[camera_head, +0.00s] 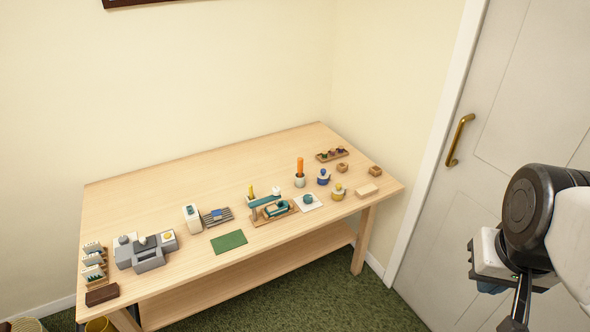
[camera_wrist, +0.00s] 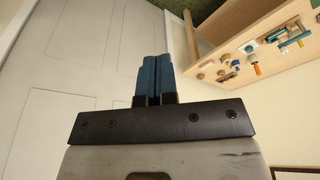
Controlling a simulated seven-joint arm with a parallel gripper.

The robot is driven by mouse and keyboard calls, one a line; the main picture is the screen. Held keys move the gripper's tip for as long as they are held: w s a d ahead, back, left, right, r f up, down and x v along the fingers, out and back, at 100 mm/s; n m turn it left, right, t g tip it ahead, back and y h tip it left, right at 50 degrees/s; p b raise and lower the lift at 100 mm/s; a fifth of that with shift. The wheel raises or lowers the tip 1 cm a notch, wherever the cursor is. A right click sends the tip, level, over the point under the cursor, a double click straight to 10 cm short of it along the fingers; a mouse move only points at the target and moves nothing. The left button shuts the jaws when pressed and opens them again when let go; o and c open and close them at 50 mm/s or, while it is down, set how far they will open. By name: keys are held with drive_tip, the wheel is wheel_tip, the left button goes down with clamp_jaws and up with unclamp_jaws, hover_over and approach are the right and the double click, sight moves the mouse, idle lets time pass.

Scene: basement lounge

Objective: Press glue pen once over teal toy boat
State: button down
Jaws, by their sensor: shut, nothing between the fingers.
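A teal toy boat (camera_head: 278,208) sits on a small wooden tray near the table's front edge, right of centre. A teal bar stands close beside it and partly overlaps it. An orange pen-like thing (camera_head: 300,165) stands upright in a small pale cup behind and right of the boat; I cannot tell for sure that it is the glue pen. It also shows in the wrist view (camera_wrist: 257,70). My gripper (camera_wrist: 154,58) is shut and empty, its blue fingers together. It is off to the right of the table, in front of the door, far from boat and pen.
The wooden table (camera_head: 150,205) also holds a grey machine (camera_head: 147,252), a green mat (camera_head: 229,241), a white box (camera_head: 193,217), small bottles, wooden blocks and a tray of small items (camera_head: 332,154). The back left is bare. A white door (camera_head: 520,100) stands right.

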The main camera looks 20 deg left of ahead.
drive_tip(key=w+a+r+n+h, duration=0.1)
drive_tip(key=w+a+n, duration=0.2)
drive_tip(key=w, duration=0.4)
drive_tip(key=w+a+r+n+h, duration=0.1)
drive_tip(key=w+a+n, duration=0.1)
drive_tip(key=w, duration=0.6)
drive_tip(key=n+t+h, duration=0.4)
drive_tip(key=n+t, duration=0.1)
drive_tip(key=n, duration=0.9)
hover_over(276, 189)
wheel_tip(276, 189, down, 17)
drive_tip(key=shift+d+f, duration=0.1)
drive_tip(key=shift+f, duration=0.05)
drive_tip(key=shift+f, duration=4.25)
